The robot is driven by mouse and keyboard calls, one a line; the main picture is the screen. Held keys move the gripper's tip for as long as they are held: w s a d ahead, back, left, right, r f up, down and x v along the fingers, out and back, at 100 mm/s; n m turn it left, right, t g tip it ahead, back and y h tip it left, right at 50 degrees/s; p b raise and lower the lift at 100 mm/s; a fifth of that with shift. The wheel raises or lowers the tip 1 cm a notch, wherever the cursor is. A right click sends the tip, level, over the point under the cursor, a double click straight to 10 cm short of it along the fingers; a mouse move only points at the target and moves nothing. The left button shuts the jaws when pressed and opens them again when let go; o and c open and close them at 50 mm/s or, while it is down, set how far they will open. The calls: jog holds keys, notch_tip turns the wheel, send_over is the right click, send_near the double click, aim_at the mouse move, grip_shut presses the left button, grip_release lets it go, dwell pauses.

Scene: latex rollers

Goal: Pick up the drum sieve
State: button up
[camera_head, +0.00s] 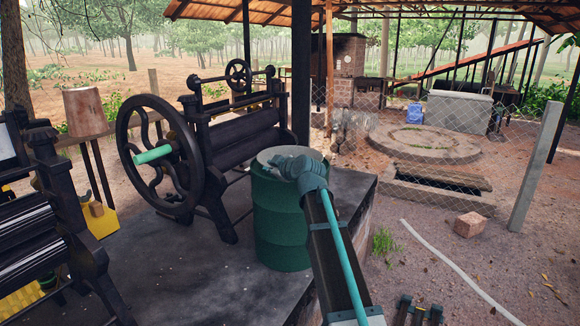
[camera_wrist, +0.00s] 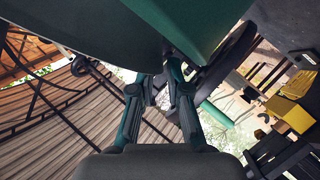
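A green metal drum (camera_head: 283,228) stands upright near the corner of the dark platform. A pale grey round piece, perhaps the drum sieve (camera_head: 268,155), shows at its top. I cannot make out a mesh, and my arm covers part of it. My arm reaches in from the lower right, and its grey end is over the drum top. In the wrist view, the fingers of my gripper (camera_wrist: 161,84) are close together, with a narrow gap. Large dark and green surfaces (camera_wrist: 222,28) fill the top beyond the fingertips. Whether the fingers touch or hold anything is unclear.
A black roller machine with a large handwheel (camera_head: 133,151) stands left of the drum. A second roller machine (camera_head: 40,220) is at the left edge. A dark post (camera_head: 301,70) rises behind the drum. The platform in front of the drum is clear.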

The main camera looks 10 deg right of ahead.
jog(key=x, duration=0.2)
jog(key=shift+w+f, duration=0.1)
jog(key=shift+w, duration=0.2)
grip_shut()
